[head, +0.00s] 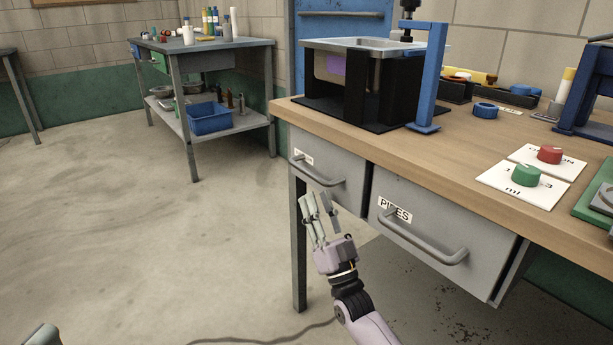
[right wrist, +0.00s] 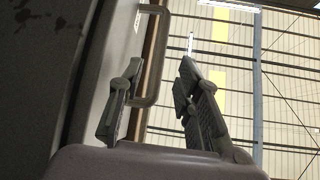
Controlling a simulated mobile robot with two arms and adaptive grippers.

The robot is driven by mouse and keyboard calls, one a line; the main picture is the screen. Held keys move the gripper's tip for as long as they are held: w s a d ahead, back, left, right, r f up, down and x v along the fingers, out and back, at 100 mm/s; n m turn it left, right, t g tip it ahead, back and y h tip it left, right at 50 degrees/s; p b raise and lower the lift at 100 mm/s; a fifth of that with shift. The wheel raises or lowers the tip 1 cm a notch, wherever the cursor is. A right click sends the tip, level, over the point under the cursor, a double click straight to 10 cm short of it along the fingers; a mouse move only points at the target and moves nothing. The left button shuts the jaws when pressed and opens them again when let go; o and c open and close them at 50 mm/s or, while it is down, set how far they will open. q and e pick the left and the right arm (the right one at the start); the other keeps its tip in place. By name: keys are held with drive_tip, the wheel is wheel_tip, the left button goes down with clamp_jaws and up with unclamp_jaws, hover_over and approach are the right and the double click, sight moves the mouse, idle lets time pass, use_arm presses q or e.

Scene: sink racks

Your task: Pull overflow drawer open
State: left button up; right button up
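Two grey drawers sit under the wooden bench top. The left drawer (head: 338,170) has a bar handle (head: 320,178) and a small label that I cannot read. The right drawer (head: 440,225) is labelled PIPES and has its own bar handle (head: 425,243). My right gripper (head: 318,205) is open and empty, fingers pointing up, just below and in front of the left drawer's handle. In the right wrist view a handle bar (right wrist: 152,60) shows beyond the spread fingers (right wrist: 155,90), apart from them. A small part of what looks like my left gripper (head: 42,336) shows at the bottom left corner.
A bench leg (head: 299,250) stands left of my right gripper. The floor to the left is clear up to a side table (head: 190,50).

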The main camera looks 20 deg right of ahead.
sight(307, 172)
drive_tip(key=b+x, duration=0.1)
drive_tip(key=x, duration=0.6)
drive_tip(key=shift+w+r, duration=0.3)
clamp_jaws()
idle(0.5)
